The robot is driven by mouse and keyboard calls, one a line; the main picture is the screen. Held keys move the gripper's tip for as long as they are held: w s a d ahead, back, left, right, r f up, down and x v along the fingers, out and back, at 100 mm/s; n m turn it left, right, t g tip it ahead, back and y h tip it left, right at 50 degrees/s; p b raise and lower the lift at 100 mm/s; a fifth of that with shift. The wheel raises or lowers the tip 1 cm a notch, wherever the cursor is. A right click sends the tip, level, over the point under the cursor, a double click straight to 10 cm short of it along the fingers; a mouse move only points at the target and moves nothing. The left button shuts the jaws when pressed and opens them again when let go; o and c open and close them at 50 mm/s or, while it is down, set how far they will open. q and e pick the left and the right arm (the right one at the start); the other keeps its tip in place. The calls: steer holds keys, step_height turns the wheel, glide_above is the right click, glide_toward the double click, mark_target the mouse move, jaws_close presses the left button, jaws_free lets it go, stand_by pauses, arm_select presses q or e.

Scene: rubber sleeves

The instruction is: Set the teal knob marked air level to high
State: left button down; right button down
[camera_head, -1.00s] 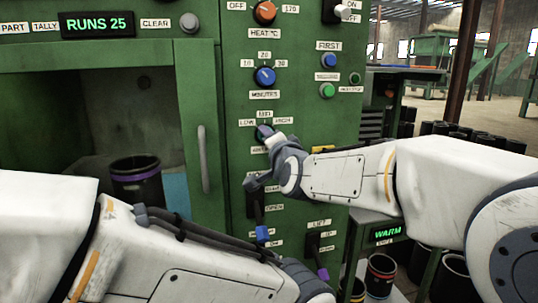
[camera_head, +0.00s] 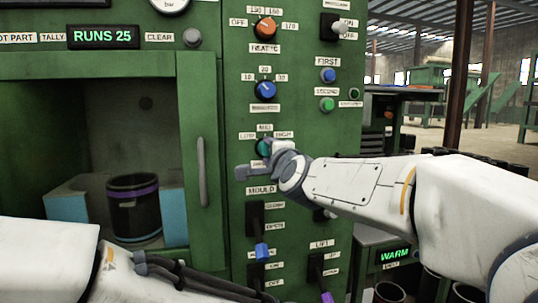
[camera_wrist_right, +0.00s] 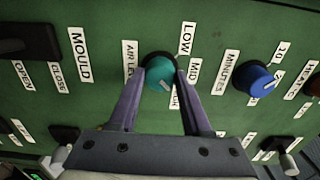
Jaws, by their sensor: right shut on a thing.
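The teal knob (camera_head: 263,147) is on the green panel, under the LOW, MID and HIGH labels. In the right wrist view the teal knob (camera_wrist_right: 159,75) sits between my right gripper's two purple-grey fingers (camera_wrist_right: 160,72), beside the AIR LEVEL label (camera_wrist_right: 130,60). The HIGH label (camera_head: 285,134) is right of MID in the head view and partly hidden by a finger in the wrist view. My right gripper (camera_head: 268,149) is shut on the knob.
The blue MINUTES knob (camera_head: 265,90) and orange HEAT knob (camera_head: 265,27) are above. The blue-tipped MOULD lever (camera_head: 261,248) is below. A door with a grey handle (camera_head: 202,172) stands left, near a dark purple-banded container (camera_head: 133,205). Round buttons (camera_head: 327,104) are right.

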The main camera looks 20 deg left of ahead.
steer(key=shift+c, duration=1.8)
jaws_free()
steer(key=shift+w+d, duration=0.1)
steer(key=shift+s+d, duration=0.2)
steer(key=shift+s, duration=0.25)
steer(key=b+v, duration=0.1)
steer(key=v, duration=0.8)
steer(key=shift+s+d, duration=0.2)
